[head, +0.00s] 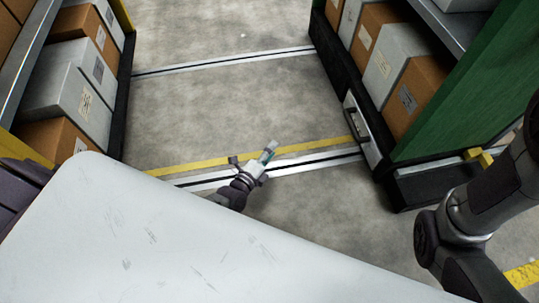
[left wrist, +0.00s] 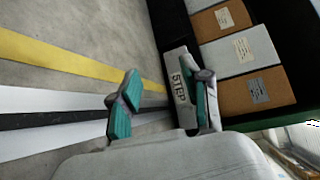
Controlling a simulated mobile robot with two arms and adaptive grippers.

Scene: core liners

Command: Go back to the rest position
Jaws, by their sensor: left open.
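My left gripper (head: 268,152) is out past the far edge of a white scuffed surface, above the concrete floor. It also shows in the left wrist view (left wrist: 165,106), with two teal-padded fingers spread apart and nothing between them.
A shelf unit with boxes (head: 72,92) stands at the left. A green-sided rack (head: 450,100) with brown and white boxes (head: 385,65) stands at the right. Between them is a clear concrete aisle (head: 225,110), crossed by floor rails and a yellow line (head: 310,146).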

